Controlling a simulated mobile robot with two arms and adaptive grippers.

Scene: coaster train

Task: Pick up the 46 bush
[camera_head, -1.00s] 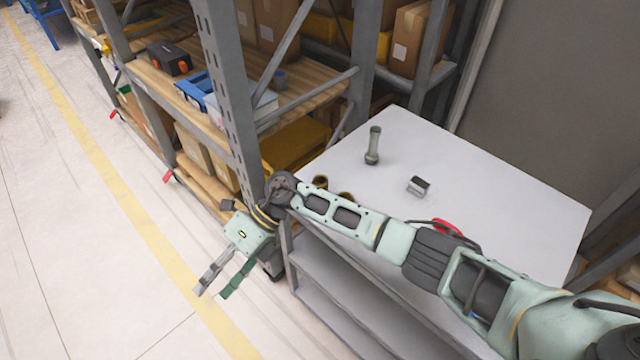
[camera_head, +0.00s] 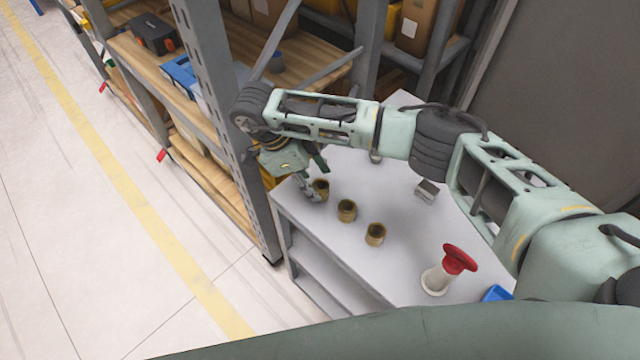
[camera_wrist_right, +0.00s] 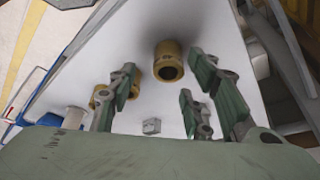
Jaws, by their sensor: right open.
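Three brass-coloured bushes stand in a row on the grey table (camera_head: 400,265): one at the left (camera_head: 321,190), one in the middle (camera_head: 347,211) and one at the right (camera_head: 376,235). No number can be read, so I cannot tell which is the 46 bush. My right gripper (camera_head: 313,185) is at the left bush, partly overlapping it in the head view. In the right wrist view the right gripper (camera_wrist_right: 160,98) is open and empty, with a bush (camera_wrist_right: 169,62) beyond the fingertips and others (camera_wrist_right: 100,95) by the left finger. My left gripper is not in view.
A red-topped white piece (camera_head: 438,278) and a blue object (camera_head: 496,293) are at the table's near right. A small metal block (camera_head: 427,190) lies further back. A shelf upright (camera_head: 215,90) stands close left of the gripper.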

